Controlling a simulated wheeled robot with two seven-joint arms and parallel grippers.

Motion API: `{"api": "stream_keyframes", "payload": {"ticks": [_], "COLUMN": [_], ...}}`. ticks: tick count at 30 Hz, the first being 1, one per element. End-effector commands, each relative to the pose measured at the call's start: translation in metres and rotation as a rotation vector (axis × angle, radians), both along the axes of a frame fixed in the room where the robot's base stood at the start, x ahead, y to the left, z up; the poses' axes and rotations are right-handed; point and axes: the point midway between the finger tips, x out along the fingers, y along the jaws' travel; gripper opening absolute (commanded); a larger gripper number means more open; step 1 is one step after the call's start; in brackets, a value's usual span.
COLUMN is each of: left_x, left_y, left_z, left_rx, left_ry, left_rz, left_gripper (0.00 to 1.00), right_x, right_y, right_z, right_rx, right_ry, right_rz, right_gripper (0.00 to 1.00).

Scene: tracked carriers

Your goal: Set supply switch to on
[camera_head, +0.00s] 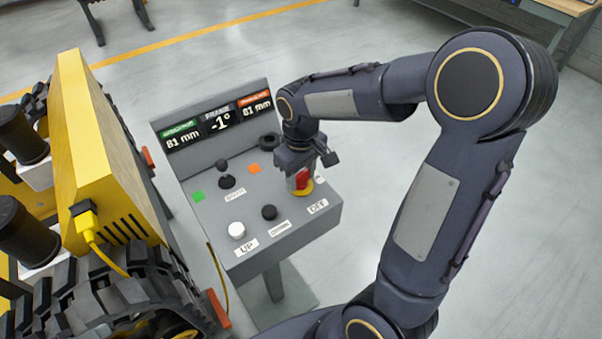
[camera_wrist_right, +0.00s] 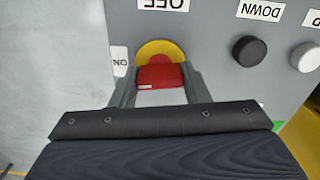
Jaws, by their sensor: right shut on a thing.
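The supply switch (camera_head: 303,181) is a red handle on a round yellow plate, at the right of the grey control panel. Its red handle also shows in the right wrist view (camera_wrist_right: 160,77), with the yellow plate behind it. A label reading OFF (camera_head: 317,206) is below it in the head view, and a partly hidden white label (camera_wrist_right: 120,58) is beside it in the wrist view. My right gripper (camera_wrist_right: 158,88) has its fingers on both sides of the red handle and is shut on it. My left gripper is not in view.
The grey panel (camera_head: 222,258) also carries a white UP button (camera_head: 236,230), a black DOWN button (camera_head: 269,212), a black joystick (camera_head: 226,180) and a display (camera_head: 217,121). A yellow tracked carrier (camera_head: 100,150) stands close at the left. The floor at right is clear.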

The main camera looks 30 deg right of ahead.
Motion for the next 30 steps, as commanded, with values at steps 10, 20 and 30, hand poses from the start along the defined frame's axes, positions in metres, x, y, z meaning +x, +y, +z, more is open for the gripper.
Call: {"api": "stream_keyframes", "payload": {"ticks": [10, 20, 30], "left_x": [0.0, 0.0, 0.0], "left_y": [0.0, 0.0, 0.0], "left_z": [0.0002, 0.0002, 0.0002], "left_rx": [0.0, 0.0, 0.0], "left_ry": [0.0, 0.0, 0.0], "left_rz": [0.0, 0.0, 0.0], "left_gripper": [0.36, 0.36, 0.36], "right_x": [0.0011, 0.0012, 0.001], "right_y": [0.0001, 0.0, -0.0001], "right_z": [0.0014, 0.0015, 0.0012], "right_rx": [0.001, 0.001, 0.0], "right_ry": [-0.004, -0.005, -0.004], "right_rz": [-0.126, -0.144, -0.142], "right_gripper": [0.19, 0.19, 0.61]}}
